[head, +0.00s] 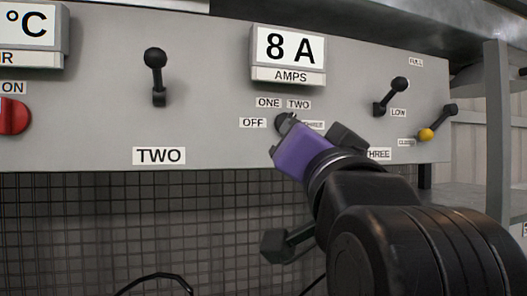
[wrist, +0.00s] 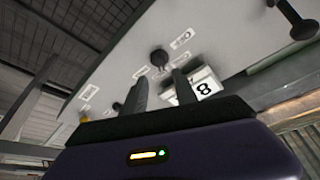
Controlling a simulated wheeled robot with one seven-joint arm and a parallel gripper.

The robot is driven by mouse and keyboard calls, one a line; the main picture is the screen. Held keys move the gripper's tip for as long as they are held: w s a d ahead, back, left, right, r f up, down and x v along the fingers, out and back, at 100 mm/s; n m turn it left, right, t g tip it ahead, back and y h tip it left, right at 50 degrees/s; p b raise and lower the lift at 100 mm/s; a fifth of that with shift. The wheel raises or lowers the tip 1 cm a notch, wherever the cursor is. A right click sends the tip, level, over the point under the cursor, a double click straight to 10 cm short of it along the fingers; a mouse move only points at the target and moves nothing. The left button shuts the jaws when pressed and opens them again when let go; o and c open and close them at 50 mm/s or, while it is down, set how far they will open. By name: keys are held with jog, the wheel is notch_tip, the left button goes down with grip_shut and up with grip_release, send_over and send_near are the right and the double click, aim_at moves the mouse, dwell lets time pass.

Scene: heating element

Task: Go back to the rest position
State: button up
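My gripper (head: 300,150), with its purple body, is in front of the grey control panel (head: 205,120), just below the 8 A AMPS display (head: 289,58). Its fingers are hard to make out in the head view. In the wrist view the two dark fingers (wrist: 161,86) stand apart with nothing between them. A round black selector knob (wrist: 159,60) shows beyond the fingertips, seemingly not held. In the head view the knob's place, among the OFF, ONE, TWO and THREE labels, is partly covered by my gripper, so its pointer cannot be read.
A black lever (head: 154,75) stands up above the TWO label. Another black lever (head: 390,97) is at right by LOW, beside a yellow-ended lever (head: 427,134). A red knob (head: 14,116) is at far left. Below the panel is wire mesh; a grey post (head: 497,130) stands at right.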

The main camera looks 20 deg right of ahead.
notch_tip(320, 180, up, 4)
jog(key=s+a+n+t, duration=0.2)
jog(key=s+t, duration=0.1)
jog(key=s+a+f+n+g+y, duration=0.1)
jog(key=s+f+n+y, duration=0.25)
jog(key=f, duration=1.35)
jog(key=s+f+n+y, duration=0.2)
jog(key=f+n+y, duration=0.25)
jog(key=f, duration=1.25)
jog(key=s+d+f+g+h, duration=0.1)
jog(key=s+f+g, duration=0.3)
jog(key=s+f, duration=0.8)
jog(key=s+d+f+m+g+h, duration=0.1)
jog(key=s+d+f+g+h, duration=0.1)
jog(key=s+f, duration=1.1)
jog(key=s+d+g, duration=0.1)
jog(key=s+g, duration=0.1)
jog(key=shift+s+d+g, duration=0.2)
jog(key=shift+d+g, duration=0.1)
jog(key=shift+d, duration=0.1)
